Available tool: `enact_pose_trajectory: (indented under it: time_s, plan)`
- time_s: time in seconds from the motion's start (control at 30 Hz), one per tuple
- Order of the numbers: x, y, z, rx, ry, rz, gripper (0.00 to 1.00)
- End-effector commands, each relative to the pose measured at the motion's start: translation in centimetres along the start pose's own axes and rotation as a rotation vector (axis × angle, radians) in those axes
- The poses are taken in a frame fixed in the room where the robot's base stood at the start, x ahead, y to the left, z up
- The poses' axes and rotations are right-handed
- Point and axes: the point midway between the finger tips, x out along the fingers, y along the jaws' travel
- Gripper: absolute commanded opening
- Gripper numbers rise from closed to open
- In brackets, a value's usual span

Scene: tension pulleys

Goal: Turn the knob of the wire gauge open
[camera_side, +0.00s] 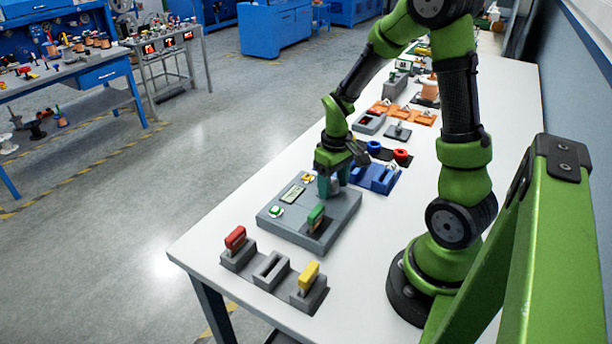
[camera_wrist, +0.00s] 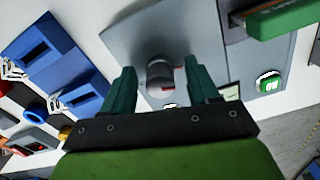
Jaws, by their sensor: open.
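The wire gauge is a flat grey base (camera_side: 286,232) on the white table, with a small display (camera_side: 292,194), a green button (camera_side: 276,211) and a green-handled block (camera_side: 316,217). My gripper (camera_side: 329,188) is low over the base's far end. In the wrist view, a dark grey round knob (camera_wrist: 159,78) rises from the grey plate (camera_wrist: 140,40), and the open fingers of my gripper (camera_wrist: 158,72) stand on either side of it with gaps visible. The side view hides the knob behind my gripper. The green button (camera_wrist: 268,83) and green block (camera_wrist: 285,20) also show there.
Grey holders with a red block (camera_side: 235,239) and a yellow block (camera_side: 309,276) stand at the front, around an empty slotted holder (camera_side: 270,270). Blue slotted holders (camera_side: 376,178) and red and blue rings lie beyond the gauge. White table is clear right of the gauge.

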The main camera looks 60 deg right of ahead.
Motion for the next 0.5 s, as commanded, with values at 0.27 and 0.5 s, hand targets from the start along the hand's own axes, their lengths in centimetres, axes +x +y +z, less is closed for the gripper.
enact_pose_trajectory:
  time_s: [0.27,0.5]
  plan:
    - [-3.9,0.0,-0.2,0.0,0.009,0.002,0.6]
    - [-9.9,0.0,-0.2,-0.001,0.009,0.001,0.6]
